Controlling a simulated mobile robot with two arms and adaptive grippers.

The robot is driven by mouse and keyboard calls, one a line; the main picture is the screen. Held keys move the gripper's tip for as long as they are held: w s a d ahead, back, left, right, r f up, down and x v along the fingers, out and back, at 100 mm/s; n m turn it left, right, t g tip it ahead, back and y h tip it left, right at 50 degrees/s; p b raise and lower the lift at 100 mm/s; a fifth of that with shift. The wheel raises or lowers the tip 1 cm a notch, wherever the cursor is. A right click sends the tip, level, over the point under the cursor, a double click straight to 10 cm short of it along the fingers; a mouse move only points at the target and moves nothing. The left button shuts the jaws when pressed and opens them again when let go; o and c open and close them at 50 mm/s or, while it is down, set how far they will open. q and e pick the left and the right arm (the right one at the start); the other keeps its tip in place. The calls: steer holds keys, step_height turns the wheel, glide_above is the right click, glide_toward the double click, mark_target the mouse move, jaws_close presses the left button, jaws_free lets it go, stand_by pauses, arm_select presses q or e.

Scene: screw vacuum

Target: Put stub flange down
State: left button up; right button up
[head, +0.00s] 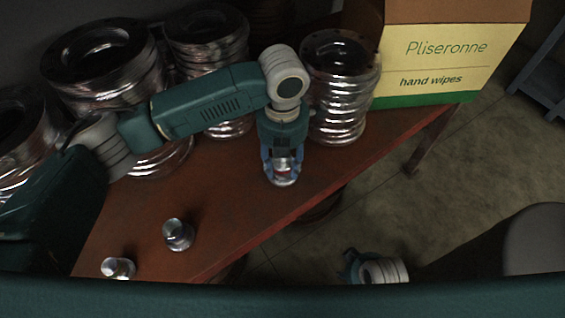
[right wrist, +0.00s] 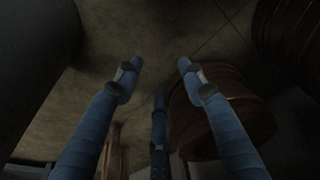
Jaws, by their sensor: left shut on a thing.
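My left gripper (head: 282,160) points down over the table near its front edge and is shut on a shiny metal stub flange (head: 283,176). The fingers cover its upper part. I cannot tell whether its underside touches the table. Two similar metal pieces stand on the red-brown table (head: 235,205) to the lower left: one upright piece (head: 178,236) and one near the bottom edge (head: 118,268). My right gripper (right wrist: 158,75) has its fingers spread in the right wrist view, with nothing between them. It hangs off the table's front side in the head view.
Several stacks of shiny ringed metal parts (head: 340,90) line the back of the table. A yellow and green hand wipes box (head: 440,65) stands at the back right. Bare tabletop lies left of the left gripper. A brown round object (right wrist: 225,120) is near the right gripper.

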mark_target(283, 161)
arm_select(q)
steer(key=shift+f, duration=0.1)
steer(key=o, duration=1.4)
steer(key=shift+c, duration=0.2)
arm_select(e)
steer(key=shift+s+f, duration=0.1)
steer(key=shift+f, duration=0.05)
arm_select(q)
steer(key=shift+r, duration=0.3)
step_height(283, 161, up, 12)
steer(key=p, duration=0.2)
steer(key=shift+f, duration=0.15)
arm_select(e)
steer(key=s+f, duration=0.3)
steer(key=f, duration=0.4)
steer(key=shift+d+g, duration=0.2)
steer(key=shift+g, duration=0.1)
